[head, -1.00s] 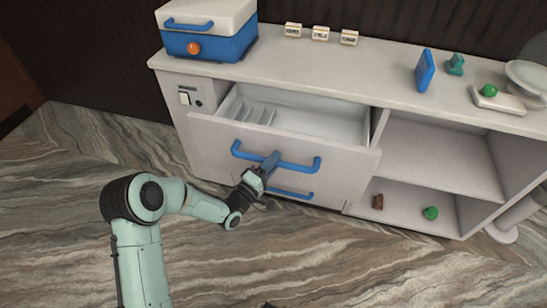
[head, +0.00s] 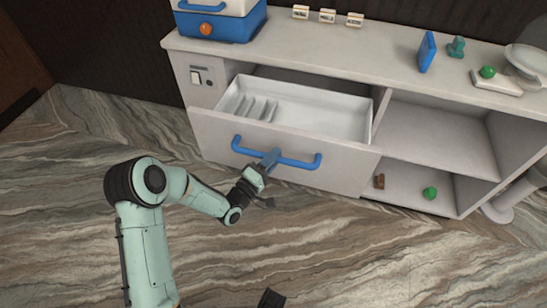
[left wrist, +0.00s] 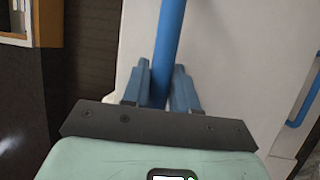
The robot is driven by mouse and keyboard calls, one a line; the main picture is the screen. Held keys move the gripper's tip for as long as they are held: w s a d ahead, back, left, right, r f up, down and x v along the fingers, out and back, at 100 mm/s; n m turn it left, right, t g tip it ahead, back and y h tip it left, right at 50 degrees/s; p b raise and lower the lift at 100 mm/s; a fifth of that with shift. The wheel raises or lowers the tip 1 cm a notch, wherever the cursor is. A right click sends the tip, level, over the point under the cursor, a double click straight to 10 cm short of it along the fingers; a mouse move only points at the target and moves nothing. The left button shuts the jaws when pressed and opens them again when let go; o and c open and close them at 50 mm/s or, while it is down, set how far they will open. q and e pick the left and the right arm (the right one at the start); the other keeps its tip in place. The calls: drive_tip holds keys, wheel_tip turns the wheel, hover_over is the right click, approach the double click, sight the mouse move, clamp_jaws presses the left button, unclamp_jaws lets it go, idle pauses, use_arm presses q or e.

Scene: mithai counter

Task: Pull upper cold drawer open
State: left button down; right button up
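The upper cold drawer (head: 200,125) stands well open, its white inside and several dividers showing from above. Its blue bar handle (head: 300,163) runs along the front. My left gripper (head: 269,159) is at the middle of this handle. In the left wrist view, the blue fingers (left wrist: 160,88) lie on both sides of the handle bar (left wrist: 168,45), closed around it.
The counter top (head: 375,62) carries a blue and white box (head: 222,22), small labels and a blue stand (head: 427,52). Right of the drawer are open shelves with a brown item (head: 379,181) and a green ball (head: 430,193). The floor in front is clear.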

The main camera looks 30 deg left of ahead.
use_arm(q)
drive_tip(key=c, duration=1)
unclamp_jaws()
drive_tip(key=shift+o, duration=0.2)
drive_tip(key=shift+s, duration=0.1)
drive_tip(key=p+v, duration=0.1)
drive_tip(key=v, duration=1.2)
use_arm(e)
drive_tip(key=shift+s+a+r+g, duration=0.15)
drive_tip(key=shift+s+a+r, duration=0.1)
drive_tip(key=shift+s+r, duration=0.2)
drive_tip(key=shift+s+a+r+g, duration=0.15)
drive_tip(key=shift+s+a+r, duration=0.15)
drive_tip(key=shift+s, duration=0.25)
use_arm(q)
drive_tip(key=shift+f, duration=0.1)
